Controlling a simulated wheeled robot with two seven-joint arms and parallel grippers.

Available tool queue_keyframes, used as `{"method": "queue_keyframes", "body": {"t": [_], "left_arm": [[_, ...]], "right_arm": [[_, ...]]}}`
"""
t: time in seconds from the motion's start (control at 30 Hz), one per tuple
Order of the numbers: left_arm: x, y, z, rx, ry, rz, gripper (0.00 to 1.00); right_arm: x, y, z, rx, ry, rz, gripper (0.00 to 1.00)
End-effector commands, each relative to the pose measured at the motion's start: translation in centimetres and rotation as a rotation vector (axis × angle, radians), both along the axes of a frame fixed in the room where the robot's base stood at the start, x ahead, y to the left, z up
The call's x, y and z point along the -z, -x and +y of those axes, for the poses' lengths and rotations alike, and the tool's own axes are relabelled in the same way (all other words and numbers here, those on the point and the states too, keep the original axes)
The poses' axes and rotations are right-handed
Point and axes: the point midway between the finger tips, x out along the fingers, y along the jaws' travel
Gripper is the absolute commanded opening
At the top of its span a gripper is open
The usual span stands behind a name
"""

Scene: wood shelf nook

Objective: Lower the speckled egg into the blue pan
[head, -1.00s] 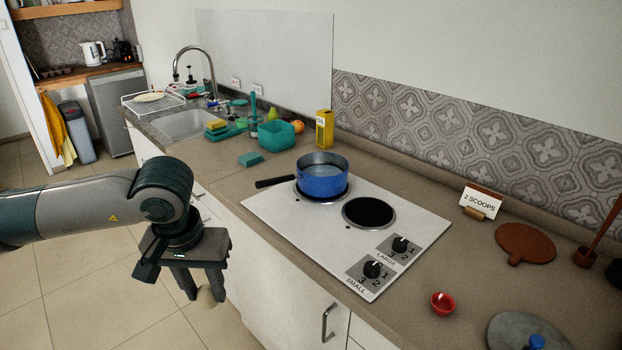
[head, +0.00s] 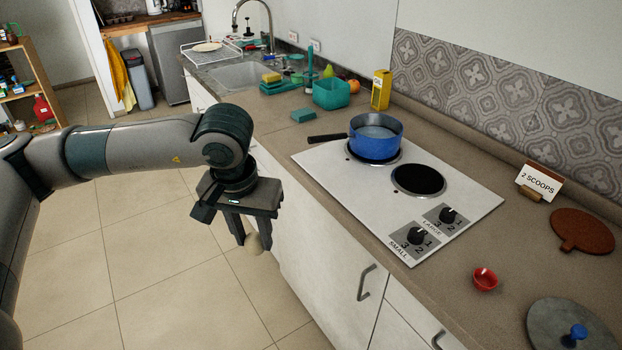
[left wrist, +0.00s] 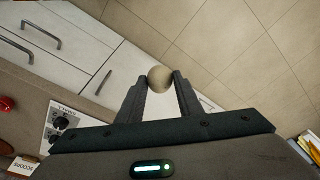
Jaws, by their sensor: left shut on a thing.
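The speckled egg (head: 254,243) is pale beige and hangs below my left gripper (head: 250,240). In the left wrist view the egg (left wrist: 160,77) sits between the two fingertips (left wrist: 160,80), which are shut on it. The gripper is in front of the counter, over the floor, to the left of the stove. The blue pan (head: 377,141) stands on the rear burner with its dark handle pointing left. It seems to hold water. The gripper and egg are apart from it. My right gripper is not seen.
The white cooktop (head: 455,192) has a bare dark burner (head: 419,180) and two knobs. A teal bin (head: 331,93) and yellow box (head: 381,90) stand behind the pan.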

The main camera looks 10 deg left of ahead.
Motion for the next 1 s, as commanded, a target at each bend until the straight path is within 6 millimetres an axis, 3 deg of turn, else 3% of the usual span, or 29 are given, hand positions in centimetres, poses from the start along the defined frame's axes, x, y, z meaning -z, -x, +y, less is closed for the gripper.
{"method": "queue_keyframes", "body": {"t": [0.17,0.47,1.0], "left_arm": [[1.8,0.3,-0.2,0.009,0.002,0.004,0.10],[7.2,1.6,-0.4,0.026,0.005,0.004,0.10],[17.0,6.3,-0.4,0.017,0.008,0.003,0.10]], "right_arm": [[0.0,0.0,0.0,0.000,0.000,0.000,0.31],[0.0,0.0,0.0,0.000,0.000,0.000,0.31],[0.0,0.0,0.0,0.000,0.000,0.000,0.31]]}}
